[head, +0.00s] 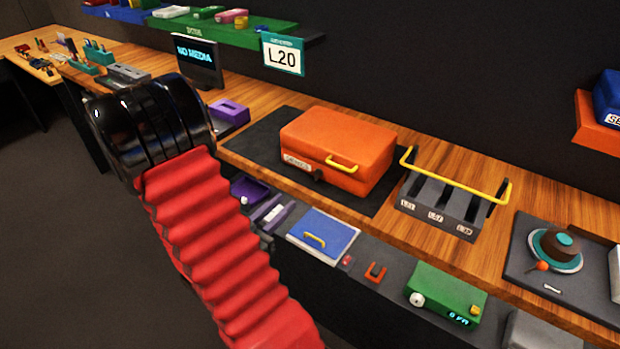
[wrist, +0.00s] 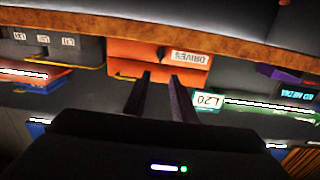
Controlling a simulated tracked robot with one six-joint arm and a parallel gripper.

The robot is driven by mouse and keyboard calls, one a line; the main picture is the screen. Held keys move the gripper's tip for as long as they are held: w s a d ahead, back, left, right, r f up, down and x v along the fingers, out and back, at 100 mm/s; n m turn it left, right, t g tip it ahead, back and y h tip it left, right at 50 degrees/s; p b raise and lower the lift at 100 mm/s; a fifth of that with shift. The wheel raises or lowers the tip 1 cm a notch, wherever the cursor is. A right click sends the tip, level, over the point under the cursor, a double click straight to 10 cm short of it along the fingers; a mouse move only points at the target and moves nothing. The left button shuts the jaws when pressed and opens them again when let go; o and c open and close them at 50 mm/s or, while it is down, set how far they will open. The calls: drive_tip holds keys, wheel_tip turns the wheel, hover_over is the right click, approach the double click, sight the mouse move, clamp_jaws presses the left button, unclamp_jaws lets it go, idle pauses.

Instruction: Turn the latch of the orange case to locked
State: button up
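The orange case (head: 340,140) lies closed on a dark mat on the wooden bench, with a yellow handle and a white label on its front. A small dark latch (head: 317,175) sits on the front between label and handle; its setting is too small to read. The wrist view is upside down and shows the orange case (wrist: 125,50) beyond my fingers, with the dark latch (wrist: 161,53) beside the DRIVES label. My gripper (wrist: 161,78) is open and empty, its two fingers apart and pointing toward the case front, not touching it. The head view does not clearly show my fingers.
A grey slotted rack (head: 437,208) with a yellow bar stands right of the case. A blue-lidded box (head: 323,234), a purple tray (head: 250,190) and a green box (head: 445,295) sit on the lower front panel. An L20 sign (head: 283,54) hangs behind.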

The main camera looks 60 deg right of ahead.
sight(315, 173)
drive_tip(key=shift+d, duration=0.15)
drive_tip(key=shift+s+d, duration=0.35)
drive_tip(key=shift+d, duration=1.9)
drive_tip(key=shift+s+d, duration=0.35)
drive_tip(key=shift+d, duration=1.85)
drive_tip(key=shift+s+d, duration=0.35)
drive_tip(key=shift+d, duration=1.9)
drive_tip(key=shift+c, duration=0.5)
clamp_jaws()
drive_tip(key=shift+a, duration=0.1)
